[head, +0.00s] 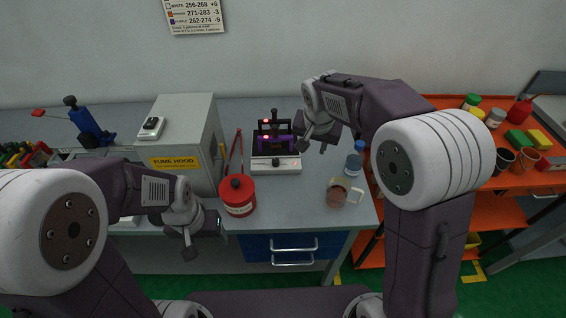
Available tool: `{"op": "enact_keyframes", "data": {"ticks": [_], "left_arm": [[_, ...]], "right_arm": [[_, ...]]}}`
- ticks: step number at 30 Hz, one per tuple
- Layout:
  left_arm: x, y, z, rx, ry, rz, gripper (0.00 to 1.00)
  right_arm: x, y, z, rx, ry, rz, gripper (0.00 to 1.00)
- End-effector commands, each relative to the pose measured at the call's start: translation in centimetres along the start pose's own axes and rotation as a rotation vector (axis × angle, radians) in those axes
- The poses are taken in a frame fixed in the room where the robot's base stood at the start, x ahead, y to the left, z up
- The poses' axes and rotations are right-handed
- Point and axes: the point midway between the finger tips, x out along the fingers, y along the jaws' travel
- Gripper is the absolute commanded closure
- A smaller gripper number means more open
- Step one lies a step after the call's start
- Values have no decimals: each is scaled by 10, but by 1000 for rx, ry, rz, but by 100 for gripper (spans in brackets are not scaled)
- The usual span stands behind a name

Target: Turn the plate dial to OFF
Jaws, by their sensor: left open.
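The plate (290,168) is a small bench unit with a white front panel, standing on the grey bench near the middle. A dark dial (276,163) sits on that panel; its pointer and markings are too small to read. A dark and purple rack (272,145) with small red lights stands on or behind the plate. My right gripper (313,147) is to the right of the plate, above the bench, with its fingers apart and nothing between them. My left gripper (204,238) is open and empty in front of the bench, lower left of the plate.
A red can (237,196) stands left of the plate, with red tongs (236,150) behind. The fume hood (175,162) is further left. A glass beaker (338,194) and blue-capped bottle (354,163) stand right. An orange shelf (510,208) holds several items. Bench before the plate is clear.

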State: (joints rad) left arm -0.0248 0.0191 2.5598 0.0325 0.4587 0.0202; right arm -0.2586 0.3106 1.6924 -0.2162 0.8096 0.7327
Motion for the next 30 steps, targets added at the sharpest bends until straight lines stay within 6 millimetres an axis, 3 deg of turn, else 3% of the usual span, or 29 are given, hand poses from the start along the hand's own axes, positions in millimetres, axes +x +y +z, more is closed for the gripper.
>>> {"op": "enact_keyframes", "data": {"ticks": [1,3,6,13,24,30], "left_arm": [[8,0,1,0,0,0,29],[13,0,1,0,0,0,29],[14,0,2,0,0,0,29],[14,0,2,0,0,0,29],[15,0,2,0,0,0,29],[15,0,2,0,0,0,29]], "right_arm": [[8,-35,-4,-54,23,-25,69],[16,-79,0,-131,43,-59,69],[29,-104,25,-197,15,-65,69],[34,-110,31,-214,10,-69,69],[104,-114,31,-212,9,-70,69],[118,-116,30,-212,12,-72,69]]}}
